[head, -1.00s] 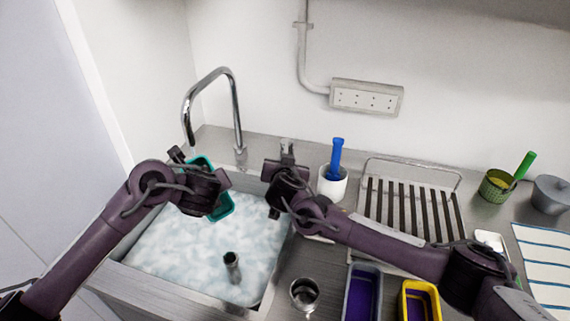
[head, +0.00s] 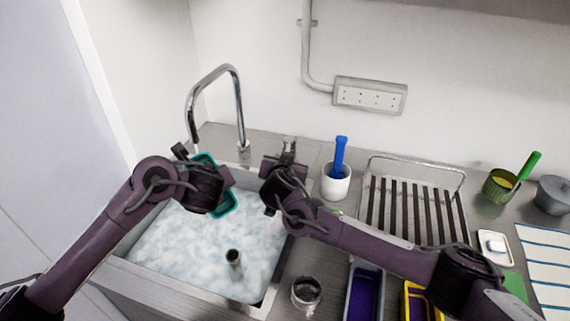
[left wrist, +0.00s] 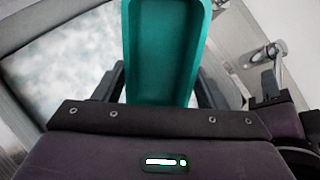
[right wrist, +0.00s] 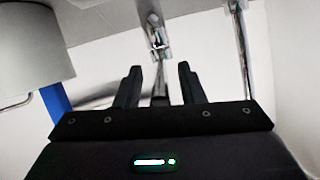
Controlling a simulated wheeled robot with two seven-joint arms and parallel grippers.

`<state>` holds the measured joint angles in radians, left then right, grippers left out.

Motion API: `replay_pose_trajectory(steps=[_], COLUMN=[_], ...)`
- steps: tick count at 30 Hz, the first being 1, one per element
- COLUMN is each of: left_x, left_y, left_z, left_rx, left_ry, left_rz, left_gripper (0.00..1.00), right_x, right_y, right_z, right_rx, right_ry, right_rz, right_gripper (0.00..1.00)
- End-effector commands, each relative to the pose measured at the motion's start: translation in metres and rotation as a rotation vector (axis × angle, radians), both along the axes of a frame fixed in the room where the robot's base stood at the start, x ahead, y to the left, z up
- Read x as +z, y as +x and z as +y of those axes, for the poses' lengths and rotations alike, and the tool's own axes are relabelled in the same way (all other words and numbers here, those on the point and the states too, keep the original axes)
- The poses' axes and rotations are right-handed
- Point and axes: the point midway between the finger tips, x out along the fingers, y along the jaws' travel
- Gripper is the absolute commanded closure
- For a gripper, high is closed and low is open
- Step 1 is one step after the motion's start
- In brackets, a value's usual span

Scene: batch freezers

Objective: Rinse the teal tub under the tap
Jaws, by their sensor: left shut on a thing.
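My left gripper (head: 218,182) is shut on the teal tub (head: 228,204) and holds it tilted over the left part of the sink, near the tap spout. In the left wrist view, the tub (left wrist: 165,50) lies between the fingers with its hollow side showing. The curved chrome tap (head: 236,85) stands behind the sink. A pale streak shows under its spout; I cannot tell if it is running water. My right gripper (right wrist: 158,82) is open by the small tap lever fitting (right wrist: 155,35) behind the sink; contact is unclear.
The sink (head: 185,295) holds foamy water with an upright dark pipe (head: 234,262). To the right are a white pot with a blue-handled tool (head: 336,182), a drying rack (head: 415,205), a metal cup (head: 306,293), and blue (head: 365,295) and yellow tubs.

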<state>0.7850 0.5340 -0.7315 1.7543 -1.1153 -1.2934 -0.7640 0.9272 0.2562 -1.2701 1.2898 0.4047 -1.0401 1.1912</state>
Motion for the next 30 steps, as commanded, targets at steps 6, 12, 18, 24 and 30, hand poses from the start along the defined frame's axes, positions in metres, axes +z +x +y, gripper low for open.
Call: replay_pose_trajectory(steps=[6, 12, 18, 24, 30], left_x=[0.0, 0.0, 0.0, 0.0, 0.0], left_y=[0.0, 0.0, 0.0, 0.0, 0.0], left_z=[0.0, 0.0, 0.0, 0.0, 0.0], left_rx=[0.0, 0.0, 0.0, 0.0, 0.0], left_ry=[0.0, 0.0, 0.0, 0.0, 0.0], left_rz=[0.0, 0.0, 0.0, 0.0, 0.0], left_gripper=[0.58, 0.58, 0.58, 0.58, 0.58], right_x=[0.009, 0.026, 0.041, 0.044, 0.044], right_y=[-0.022, -0.062, -0.094, -0.108, -0.11], right_z=[0.003, 0.008, 0.012, 0.013, 0.013], right_rx=[0.003, 0.004, 0.003, 0.001, -0.001], right_ry=[0.001, 0.0, -0.002, 0.0, 0.0], right_rz=[-0.002, -0.002, -0.004, 0.0, 0.001], right_gripper=[0.64, 0.64, 0.64, 0.64, 0.64])
